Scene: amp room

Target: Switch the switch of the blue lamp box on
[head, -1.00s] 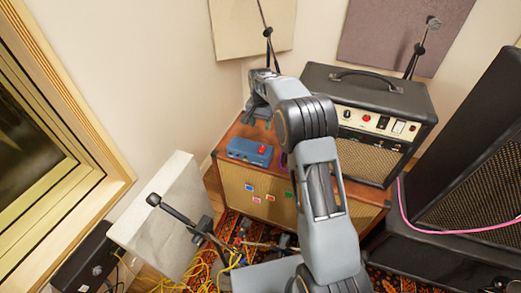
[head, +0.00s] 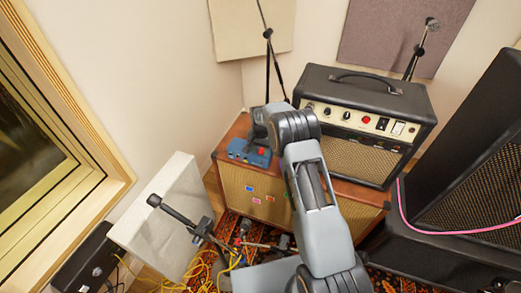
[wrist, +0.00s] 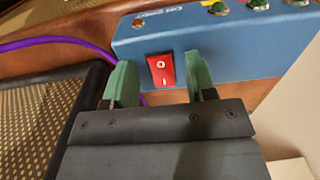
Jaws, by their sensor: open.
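The blue lamp box (head: 236,150) sits on top of the brown wooden cabinet in the head view, partly hidden behind my arm. In the wrist view the blue box (wrist: 235,55) fills the top right. Its red rocker switch (wrist: 161,69) is on the face towards me, marked O at the top and I at the bottom; I cannot tell which side is pressed. My gripper (wrist: 158,60) is open and empty, its green fingers either side of the switch. I cannot tell whether they touch the box. Small coloured lamps show along the box's upper side.
The brown cabinet (head: 345,199) carries a black amplifier (head: 360,100) to the right of the box. A purple cable (wrist: 60,43) runs behind the fingers. A microphone stand (head: 268,60) rises behind. A white panel (head: 165,220) stands at the left, with yellow cables on the floor.

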